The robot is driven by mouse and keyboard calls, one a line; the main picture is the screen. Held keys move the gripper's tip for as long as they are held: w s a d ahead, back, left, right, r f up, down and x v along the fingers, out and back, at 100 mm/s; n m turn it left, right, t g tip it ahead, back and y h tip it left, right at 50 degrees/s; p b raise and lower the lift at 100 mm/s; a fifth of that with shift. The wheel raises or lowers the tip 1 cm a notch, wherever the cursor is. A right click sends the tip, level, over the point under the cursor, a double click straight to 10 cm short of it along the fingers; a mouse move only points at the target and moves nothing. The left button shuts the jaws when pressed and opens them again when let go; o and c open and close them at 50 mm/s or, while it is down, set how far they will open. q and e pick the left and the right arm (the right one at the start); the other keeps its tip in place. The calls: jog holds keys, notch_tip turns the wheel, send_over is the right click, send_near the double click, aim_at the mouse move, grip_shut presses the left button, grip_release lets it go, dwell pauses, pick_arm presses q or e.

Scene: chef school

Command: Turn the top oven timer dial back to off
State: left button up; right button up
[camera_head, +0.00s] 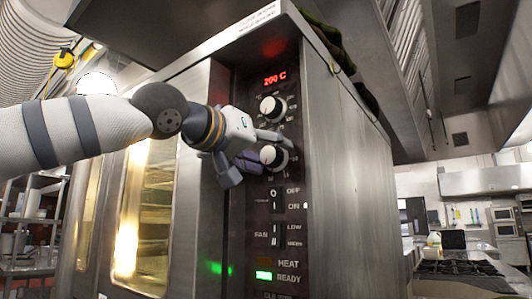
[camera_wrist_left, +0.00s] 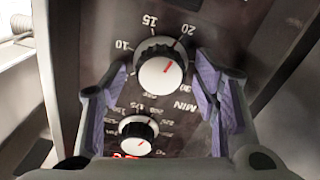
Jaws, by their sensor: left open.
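The oven's timer dial (camera_head: 273,156) is the lower of two dials on the dark control panel. In the left wrist view the timer dial (camera_wrist_left: 160,72) is a white knob with a dark rim, marked 10, 15, 20, 30 and MIN. Its red pointer line faces roughly towards 20. My left gripper (camera_head: 268,154) is open at this dial, one finger above it and one below. In the left wrist view the purple-padded fingers (camera_wrist_left: 162,78) stand either side of the knob, with visible gaps, apparently not touching. My right gripper is not in view.
A smaller temperature dial (camera_head: 272,107) sits above the timer dial, under a red display reading 200 C (camera_head: 275,78). Power and fan switches (camera_head: 276,235) lie below. A glass oven door (camera_head: 145,205) is left of the panel. A stove (camera_head: 459,272) stands far right.

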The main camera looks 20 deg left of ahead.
pick_arm(q)
jog(key=c, duration=1.2)
jog(key=shift+o, duration=0.2)
jog(key=shift+n, duration=0.3)
